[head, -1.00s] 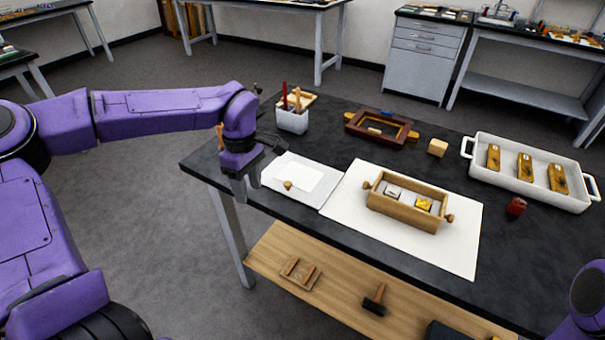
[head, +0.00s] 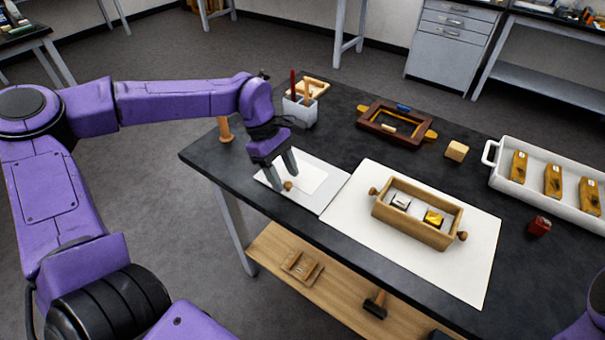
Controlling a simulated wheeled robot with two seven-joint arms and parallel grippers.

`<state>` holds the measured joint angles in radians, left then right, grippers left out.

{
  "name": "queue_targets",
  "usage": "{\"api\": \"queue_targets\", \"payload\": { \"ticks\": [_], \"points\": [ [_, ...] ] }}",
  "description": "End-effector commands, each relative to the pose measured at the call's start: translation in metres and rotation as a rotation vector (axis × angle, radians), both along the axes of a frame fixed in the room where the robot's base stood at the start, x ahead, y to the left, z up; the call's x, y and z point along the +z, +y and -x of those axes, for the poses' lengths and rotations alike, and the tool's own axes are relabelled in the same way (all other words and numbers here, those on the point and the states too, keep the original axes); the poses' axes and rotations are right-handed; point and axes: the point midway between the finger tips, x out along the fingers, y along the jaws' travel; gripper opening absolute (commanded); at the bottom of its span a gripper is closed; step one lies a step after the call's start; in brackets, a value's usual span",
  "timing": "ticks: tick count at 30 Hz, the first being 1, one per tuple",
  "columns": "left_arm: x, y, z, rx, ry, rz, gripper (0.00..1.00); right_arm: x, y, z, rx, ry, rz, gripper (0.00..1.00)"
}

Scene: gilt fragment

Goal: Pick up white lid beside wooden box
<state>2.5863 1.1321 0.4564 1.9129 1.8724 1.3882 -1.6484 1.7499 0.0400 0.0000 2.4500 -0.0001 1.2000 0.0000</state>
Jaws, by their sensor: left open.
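The white lid (head: 311,180) lies flat on a light grey sheet (head: 327,197), with a small round wooden knob (head: 288,186) near its front left. It is left of the wooden box (head: 412,226), an open tray-like box with a knob at each end and a silver and a gold piece inside. My left gripper (head: 286,181) points down, open, with its fingertips beside the knob. I cannot tell whether they touch it. The fingers hide part of the lid's left side. My right gripper is out of view.
The box stands on a large white sheet (head: 350,225). Behind are a tool cup (head: 300,112), a dark wooden frame (head: 385,132) and a wooden block (head: 456,151).

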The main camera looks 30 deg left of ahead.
Motion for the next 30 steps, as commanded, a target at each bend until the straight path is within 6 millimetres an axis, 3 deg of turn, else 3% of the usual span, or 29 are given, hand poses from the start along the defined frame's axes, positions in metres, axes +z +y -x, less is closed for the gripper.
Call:
{"api": "queue_targets", "payload": {
  "ticks": [3,10,11,15,30],
  "points": [
    [-0.0135,-0.0061,0.0008,-0.001,0.000,-0.002,0.51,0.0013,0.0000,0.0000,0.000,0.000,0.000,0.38],
    [-0.0162,-0.0072,0.0006,0.000,-0.002,-0.002,0.51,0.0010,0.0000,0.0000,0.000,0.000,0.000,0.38],
    [-0.0161,-0.0071,0.0006,-0.001,-0.001,-0.001,0.44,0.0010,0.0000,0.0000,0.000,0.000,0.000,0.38],
    [-0.0160,-0.0071,0.0006,-0.001,-0.001,-0.001,0.00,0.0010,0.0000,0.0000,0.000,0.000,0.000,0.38],
    [-0.0071,-0.0071,-0.0001,-0.001,-0.004,-0.001,0.00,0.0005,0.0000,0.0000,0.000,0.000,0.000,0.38]
  ]
}}
